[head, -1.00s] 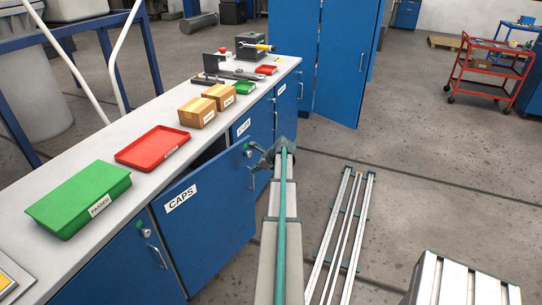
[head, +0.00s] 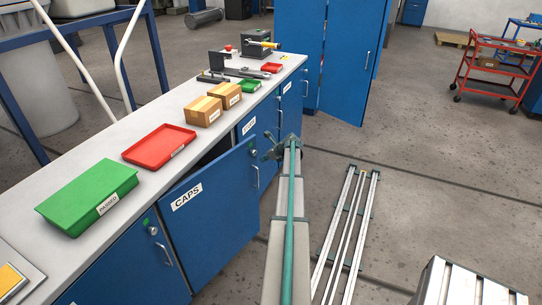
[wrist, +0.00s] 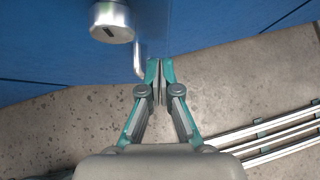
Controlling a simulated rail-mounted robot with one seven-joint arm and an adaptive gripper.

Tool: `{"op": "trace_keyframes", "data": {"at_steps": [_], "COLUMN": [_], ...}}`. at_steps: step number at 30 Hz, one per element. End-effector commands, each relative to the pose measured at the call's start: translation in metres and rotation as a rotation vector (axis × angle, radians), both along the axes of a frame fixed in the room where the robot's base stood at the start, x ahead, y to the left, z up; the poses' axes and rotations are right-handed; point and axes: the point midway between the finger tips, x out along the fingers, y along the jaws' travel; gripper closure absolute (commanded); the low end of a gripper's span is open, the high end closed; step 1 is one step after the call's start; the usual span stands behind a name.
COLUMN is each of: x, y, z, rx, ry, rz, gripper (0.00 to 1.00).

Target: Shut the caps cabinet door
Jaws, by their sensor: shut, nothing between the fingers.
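The blue caps cabinet door (head: 213,210), labelled CAPS, stands ajar at an angle under the bench. A dark gap shows above its top edge. A round lock (head: 254,153) and a bar handle (head: 256,176) are at its right edge. My gripper (head: 272,148) is just right of the lock and handle, in front of the door's outer side, with no clear contact. In the wrist view my gripper (wrist: 159,68) is shut and empty. Its tips lie close to the handle (wrist: 139,62) and below the lock (wrist: 112,22); the exact gap to the handle is unclear.
The bench top (head: 150,185) carries a green tray (head: 85,193), a red tray (head: 158,146) and cardboard boxes (head: 202,111). Neighbouring blue cabinet doors (head: 135,262) are closed. Metal rails (head: 347,230) lie on the floor to the right. Open floor lies beyond.

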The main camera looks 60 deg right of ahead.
Motion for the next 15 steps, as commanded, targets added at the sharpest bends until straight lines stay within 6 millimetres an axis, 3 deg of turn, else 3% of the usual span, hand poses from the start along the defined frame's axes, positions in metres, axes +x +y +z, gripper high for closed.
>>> {"op": "trace_keyframes", "data": {"at_steps": [6,15], "x": [0.025,0.031], "y": [-0.002,-0.002], "z": [0.002,0.002], "rx": [0.000,-0.001], "ry": [0.000,-0.001], "rz": [0.001,0.001], "gripper": [1.00,1.00]}}
